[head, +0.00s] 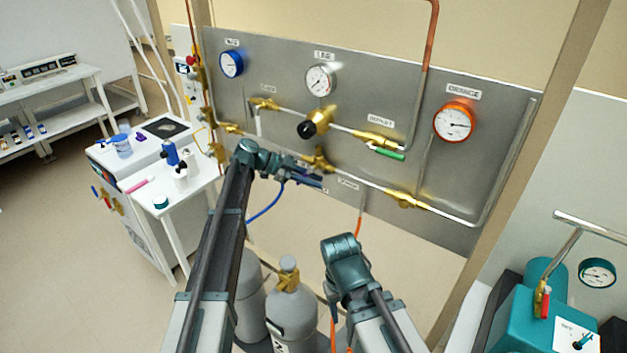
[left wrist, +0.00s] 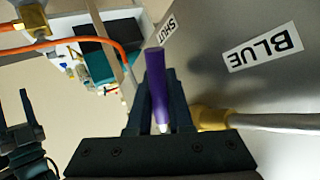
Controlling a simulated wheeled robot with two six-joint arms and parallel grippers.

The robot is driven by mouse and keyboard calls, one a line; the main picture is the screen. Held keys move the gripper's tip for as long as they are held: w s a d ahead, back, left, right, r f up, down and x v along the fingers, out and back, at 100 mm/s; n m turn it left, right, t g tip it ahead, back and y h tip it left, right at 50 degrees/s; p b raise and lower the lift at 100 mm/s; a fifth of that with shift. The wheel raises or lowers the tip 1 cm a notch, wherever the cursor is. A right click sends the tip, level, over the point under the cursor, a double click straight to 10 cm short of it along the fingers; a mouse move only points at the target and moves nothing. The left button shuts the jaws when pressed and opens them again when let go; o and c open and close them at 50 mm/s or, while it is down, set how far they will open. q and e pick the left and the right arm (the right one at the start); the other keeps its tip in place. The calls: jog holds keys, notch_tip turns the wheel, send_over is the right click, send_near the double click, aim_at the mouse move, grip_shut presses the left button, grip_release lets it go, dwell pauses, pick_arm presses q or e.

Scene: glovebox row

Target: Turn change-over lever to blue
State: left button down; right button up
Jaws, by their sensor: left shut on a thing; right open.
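The change-over lever is a purple bar (left wrist: 157,90) in the left wrist view, between the two dark fingers of my left gripper (head: 316,177). The gripper is shut on it. A brass valve body (head: 319,158) sits just above the gripper on the grey panel; the gripper hides the lever in the head view. A BLUE label (left wrist: 263,47) and a SHUT label (left wrist: 168,30) are near the lever in the left wrist view. My right gripper (left wrist: 38,128) is open and empty at the left of that view, apart from the lever.
The grey panel (head: 290,110) carries a blue gauge (head: 231,64), a white gauge (head: 320,79), an orange gauge (head: 454,121), a black knob (head: 307,129) and a green handle (head: 390,154). Grey cylinders (head: 291,312) stand below. A white cart (head: 170,200) is at left, teal equipment (head: 530,315) at right.

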pick_arm(q)
jog(key=c, duration=1.1)
grip_release()
jog(key=p+v, duration=0.6)
jog(key=v, duration=0.8)
jog(key=shift+p, duration=0.3)
jog(key=shift+d, duration=0.1)
